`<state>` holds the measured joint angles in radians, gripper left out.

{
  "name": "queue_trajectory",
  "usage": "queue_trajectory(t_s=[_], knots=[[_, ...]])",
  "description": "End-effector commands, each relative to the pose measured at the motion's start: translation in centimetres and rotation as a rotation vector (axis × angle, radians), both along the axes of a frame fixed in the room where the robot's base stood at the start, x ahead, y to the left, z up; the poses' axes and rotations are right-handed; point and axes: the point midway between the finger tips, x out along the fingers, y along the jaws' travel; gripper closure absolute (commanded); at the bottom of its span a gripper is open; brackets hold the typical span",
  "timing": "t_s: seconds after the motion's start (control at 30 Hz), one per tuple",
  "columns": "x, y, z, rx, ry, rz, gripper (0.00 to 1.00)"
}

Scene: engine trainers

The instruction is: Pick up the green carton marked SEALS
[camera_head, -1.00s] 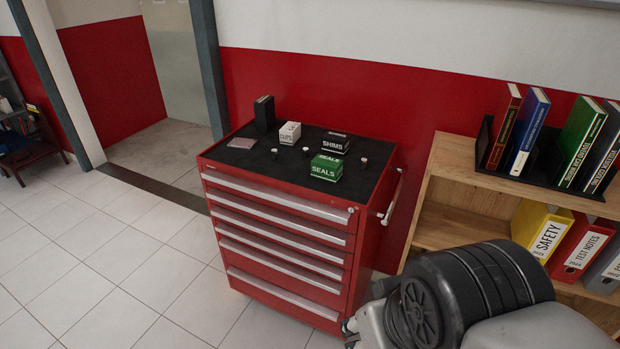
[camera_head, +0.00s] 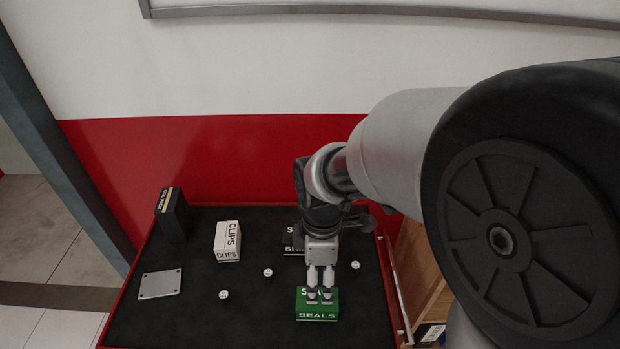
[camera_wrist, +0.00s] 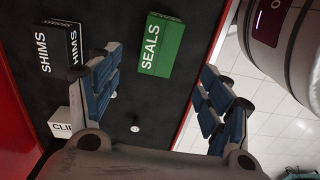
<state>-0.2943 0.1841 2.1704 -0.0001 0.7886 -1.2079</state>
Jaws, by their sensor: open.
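The green carton marked SEALS (camera_head: 318,306) sits on the black top of the red tool cabinet, near its front right part. It also shows in the wrist view (camera_wrist: 161,46), ahead of the fingers and between their lines. My gripper (camera_head: 320,294) is open and empty. In the head view its fingertips overlap the carton's top face. In the wrist view the two blue-padded fingers (camera_wrist: 160,92) stand wide apart, with the carton beyond them. I cannot tell the exact height of the gripper above the carton.
A black SHIMS carton (camera_wrist: 55,48) stands behind the green one, partly hidden by my gripper in the head view. A white CLIPS carton (camera_head: 228,242), a dark upright box (camera_head: 173,214), a metal plate (camera_head: 160,284) and small knobs (camera_head: 268,272) share the cabinet top (camera_head: 190,325).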

Motion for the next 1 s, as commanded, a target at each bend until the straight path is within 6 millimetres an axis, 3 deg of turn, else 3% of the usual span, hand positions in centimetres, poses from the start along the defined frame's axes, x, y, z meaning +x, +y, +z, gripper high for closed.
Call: queue_trajectory(t_s=[0.1,0.3,0.63,0.9,1.0], knots=[[-0.1,-0.1,-3.2,-0.002,0.005,-0.002,0.28],[-0.1,0.0,-6.9,-0.001,0.002,-0.003,0.28],[0.0,0.1,-9.0,0.000,0.000,-0.003,0.28],[0.1,0.4,-13.0,-0.001,0.002,-0.005,0.28],[0.2,0.4,-13.5,0.000,0.000,-0.004,0.28]])
